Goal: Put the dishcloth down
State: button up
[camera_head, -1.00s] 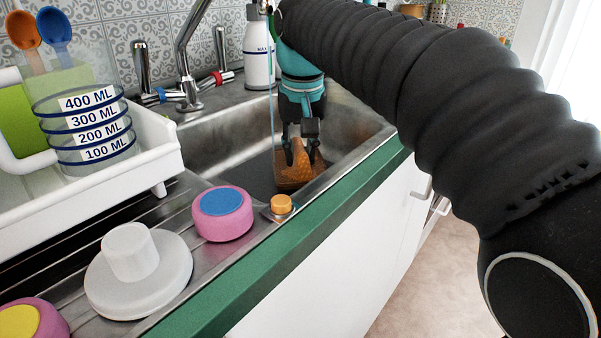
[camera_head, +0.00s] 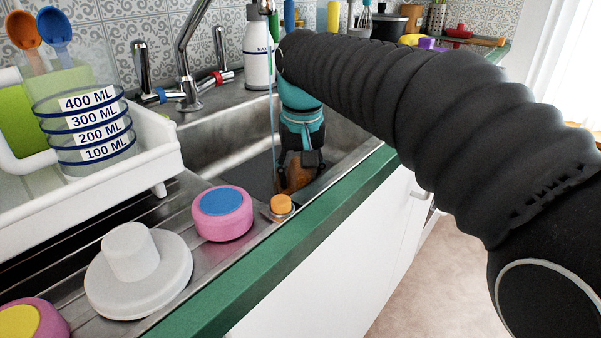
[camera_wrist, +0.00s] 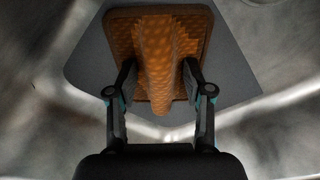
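The dishcloth (camera_head: 294,178) is orange-brown with a paler pattern, low inside the metal sink basin (camera_head: 222,150). In the wrist view the dishcloth (camera_wrist: 160,50) has a flat square base and a raised fold in the middle. My gripper (camera_head: 296,180) reaches down into the basin. In the wrist view my gripper (camera_wrist: 160,85) has one finger on each side of the fold, closed against it.
A tap (camera_head: 187,60) stands behind the basin, with a white bottle (camera_head: 259,55) next to it. The drainboard holds a pink-and-blue round item (camera_head: 223,214), a small orange-capped item (camera_head: 281,205) and a white lid-like piece (camera_head: 137,274). A white rack (camera_head: 140,165) stands left. Green edging (camera_head: 290,228) borders the front.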

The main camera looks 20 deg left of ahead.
aim_at(298, 162)
jog(key=shift+f, duration=0.1)
notch_tip(298, 162, up, 13)
jog(key=s+d, duration=0.1)
jog(key=shift+d, duration=0.15)
jog(key=shift+o, duration=0.5)
jog(key=w+a+f+t+b, duration=0.1)
jog(key=f, duration=0.3)
jog(key=w+a+f+y+b, duration=0.1)
jog(key=f+b, duration=0.1)
jog(key=f, duration=0.2)
jog(key=w+a+f+t+b, duration=0.1)
jog(key=f, duration=0.4)
jog(key=shift+w+t+y+b, duration=0.3)
jog(key=shift+w+b, duration=0.05)
grip_shut()
